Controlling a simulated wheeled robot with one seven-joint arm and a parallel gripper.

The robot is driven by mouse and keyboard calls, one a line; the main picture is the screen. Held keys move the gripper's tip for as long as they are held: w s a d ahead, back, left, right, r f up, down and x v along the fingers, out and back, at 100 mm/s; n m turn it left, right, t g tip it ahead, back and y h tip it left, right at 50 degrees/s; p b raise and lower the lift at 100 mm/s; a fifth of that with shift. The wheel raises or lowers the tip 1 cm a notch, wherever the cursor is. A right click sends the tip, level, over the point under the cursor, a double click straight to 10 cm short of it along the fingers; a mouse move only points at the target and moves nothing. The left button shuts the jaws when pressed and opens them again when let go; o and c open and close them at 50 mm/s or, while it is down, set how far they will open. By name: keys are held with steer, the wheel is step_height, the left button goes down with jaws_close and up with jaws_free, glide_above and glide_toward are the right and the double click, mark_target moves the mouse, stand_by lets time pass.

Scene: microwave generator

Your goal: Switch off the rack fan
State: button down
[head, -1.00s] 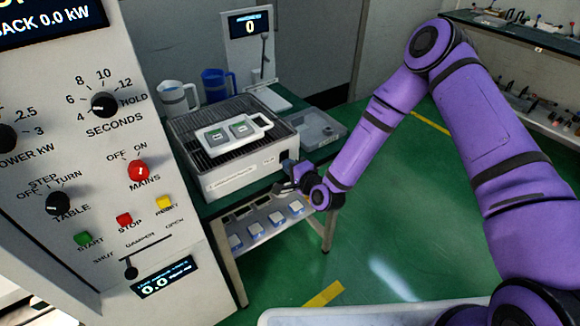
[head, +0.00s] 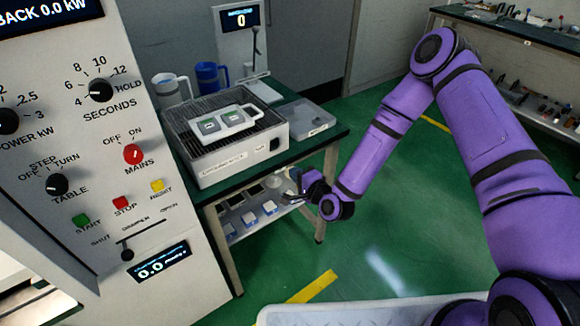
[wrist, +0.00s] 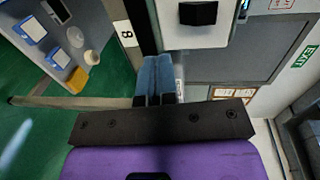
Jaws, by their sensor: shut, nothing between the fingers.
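The rack fan unit is a white box (head: 225,165) with a dark grille top, standing on a green-topped table. A black switch (head: 274,144) sits near the right end of its front face. In the wrist view the black switch (wrist: 198,13) shows large on the white panel (wrist: 195,38); I cannot tell which way it is set. My gripper (head: 292,192) is in front of and below the box's right end, apart from it. In the wrist view its blue-grey fingers (wrist: 154,78) are together and empty, below and left of the switch.
A grey lidded tray (head: 305,122) is right of the box, with jugs (head: 208,80) behind. A shelf with blue-and-white blocks (head: 250,218) lies below. The microwave control panel (head: 120,140) stands left. Green floor is open at right.

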steer(key=s+d, duration=0.1)
steer(key=s, duration=0.1)
steer(key=s+d+f, duration=0.1)
steer(key=shift+s+d, duration=0.3)
steer(key=shift+s, duration=0.1)
steer(key=w+d+r+n+g+h, duration=0.1)
steer(key=w+d+r+n+g, duration=0.2)
steer(key=r, duration=0.4)
steer(key=w+d+r+n+g+h, duration=0.1)
steer(key=w+d+r+n, duration=0.15)
steer(key=r+n, duration=0.3)
steer(key=s+d+r+n+g+h, duration=0.1)
steer(key=s+d+r+h, duration=0.1)
steer(key=d+r, duration=0.35)
steer(key=s+d+r+n+h, duration=0.1)
steer(key=s+d+r+h, duration=0.15)
steer(key=r, duration=0.65)
steer(key=s+d+r+g+h, duration=0.25)
steer(key=s+d+r, duration=0.55)
steer(key=s+r, duration=0.4)
steer(key=s+d+r, duration=0.1)
steer(key=s+r, duration=0.2)
steer(key=s, duration=0.5)
steer(key=s+d+r+g, duration=0.1)
steer(key=s+r, duration=0.2)
steer(key=s, duration=0.6)
steer(key=shift+d+r, duration=0.25)
steer(key=shift+d, duration=0.05)
